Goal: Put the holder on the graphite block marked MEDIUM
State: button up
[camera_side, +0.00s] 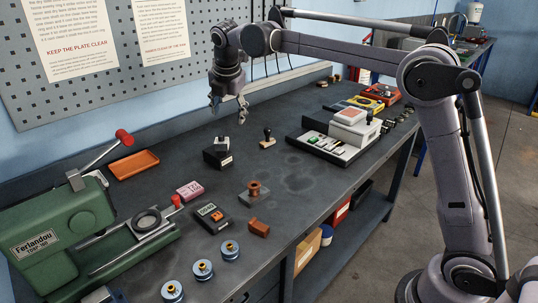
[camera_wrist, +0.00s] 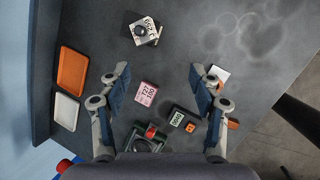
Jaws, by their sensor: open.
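My gripper (camera_side: 229,110) hangs open and empty above the back of the bench; its two fingers also frame the wrist view (camera_wrist: 160,73). A dark block (camera_side: 216,160) with a pale label and a knob-like part on top stands on the bench below it, and shows at the top of the wrist view (camera_wrist: 146,36). A copper spool-shaped piece (camera_side: 254,188) sits on a grey block (camera_side: 250,199) nearer the front. I cannot tell which piece is the holder. No marking MEDIUM is legible on any block.
A small black-handled stamp (camera_side: 267,141) stands right of the dark block. A pink block (camera_side: 190,191), a meter (camera_side: 212,217) and a copper-coloured block (camera_side: 258,227) lie nearer the front. A green press (camera_side: 60,235) and orange tray (camera_side: 133,164) stand left, a white-grey device (camera_side: 340,140) right.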

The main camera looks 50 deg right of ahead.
jog(key=s+f+m+t+y, duration=0.1)
jog(key=s+f+m, duration=0.2)
jog(key=s+m, duration=0.4)
jog(key=s+f+m+t, duration=0.1)
jog(key=s+f+m, duration=0.3)
jog(key=s, duration=0.9)
jog(key=s+f+m+t+y, duration=0.1)
jog(key=s+f+m, duration=0.2)
jog(key=s+m, duration=0.8)
jog(key=shift+f+y, duration=0.2)
jog(key=shift+y, duration=0.1)
